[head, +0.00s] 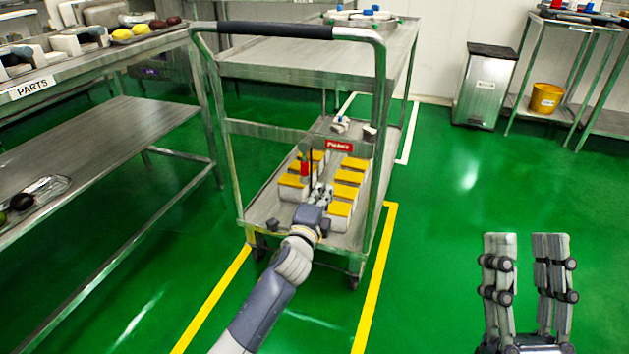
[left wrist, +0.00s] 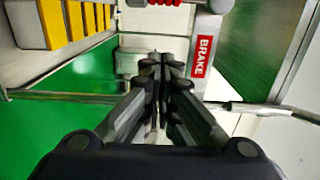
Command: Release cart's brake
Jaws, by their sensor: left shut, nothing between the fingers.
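The metal cart (head: 240,135) stands in the middle of the head view, with its black-gripped handle (head: 290,31) toward me. A red label (head: 339,146) with white text hangs at its near side; in the left wrist view a red label reads BRAKE (left wrist: 203,57). A red ribbed grip (left wrist: 165,2) shows at the top edge of the wrist view. My left gripper (head: 320,192) is low at the cart's near end, below the red label. Its fingers (left wrist: 162,68) are shut and empty, below the red grip in the wrist picture. My right gripper (head: 525,240) is open and empty at lower right.
Yellow-topped blocks (head: 347,177) stand on the cart's lower shelf. A PARTS table (head: 110,50) is close on the left. Yellow floor lines (head: 375,280) run near the cart. A bin (head: 484,90) and a yellow bucket (head: 545,98) stand at back right. The green floor right of the cart is clear.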

